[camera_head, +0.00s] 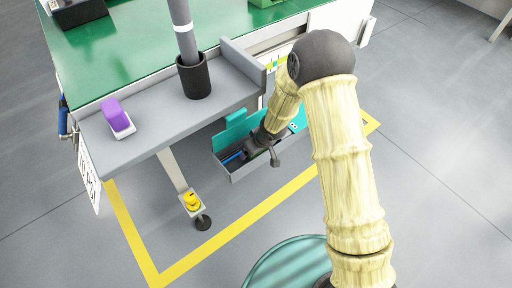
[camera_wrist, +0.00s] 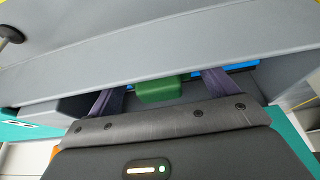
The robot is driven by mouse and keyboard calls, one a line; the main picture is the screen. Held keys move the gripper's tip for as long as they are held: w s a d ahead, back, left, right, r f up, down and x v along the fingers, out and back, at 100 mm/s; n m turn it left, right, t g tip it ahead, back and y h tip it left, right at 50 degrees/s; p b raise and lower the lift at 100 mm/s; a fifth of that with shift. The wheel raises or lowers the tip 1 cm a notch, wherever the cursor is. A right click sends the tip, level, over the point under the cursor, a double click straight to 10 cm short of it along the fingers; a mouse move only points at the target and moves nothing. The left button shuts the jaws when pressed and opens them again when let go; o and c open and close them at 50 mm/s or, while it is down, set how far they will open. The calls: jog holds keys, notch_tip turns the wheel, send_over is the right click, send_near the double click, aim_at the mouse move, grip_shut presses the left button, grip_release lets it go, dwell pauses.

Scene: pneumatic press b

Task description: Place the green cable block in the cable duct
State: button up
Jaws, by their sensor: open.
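The green cable block (camera_wrist: 160,90) shows in the wrist view between the two dark fingers of my gripper (camera_wrist: 163,82). The fingers are apart, with a gap visible on each side of the block. A grey open trough with teal parts, which looks like the cable duct (camera_head: 248,172), hangs under the workbench in the head view. My gripper (camera_head: 255,148) reaches into it. I cannot tell whether the block rests on the trough floor. The block is hidden by my arm in the head view.
The green-topped workbench (camera_head: 150,55) with a grey shelf (camera_head: 160,118) stands above the trough. A dark cup (camera_head: 194,78) with a grey pole and a purple-topped item (camera_head: 117,115) are on the shelf.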

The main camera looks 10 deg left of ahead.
jog(key=p+v, duration=0.6)
jog(key=v, duration=0.6)
jog(key=shift+r+p, duration=0.15)
jog(key=shift+p, duration=0.15)
jog(key=s+d+r+m+t+h, duration=0.1)
jog(key=d+r+m, duration=0.2)
jog(key=d+r, duration=0.35)
jog(key=s+d+r+m+h, duration=0.1)
jog(key=d+r+m+h, duration=0.15)
jog(key=d, duration=0.65)
jog(key=s+d+r+m+g, duration=0.1)
jog(key=s+d+r+m, duration=0.3)
jog(key=s+d+r, duration=0.2)
jog(key=s+d, duration=0.2)
jog(key=s, duration=0.2)
jog(key=shift+d+m, duration=0.1)
jog(key=shift+m, duration=0.15)
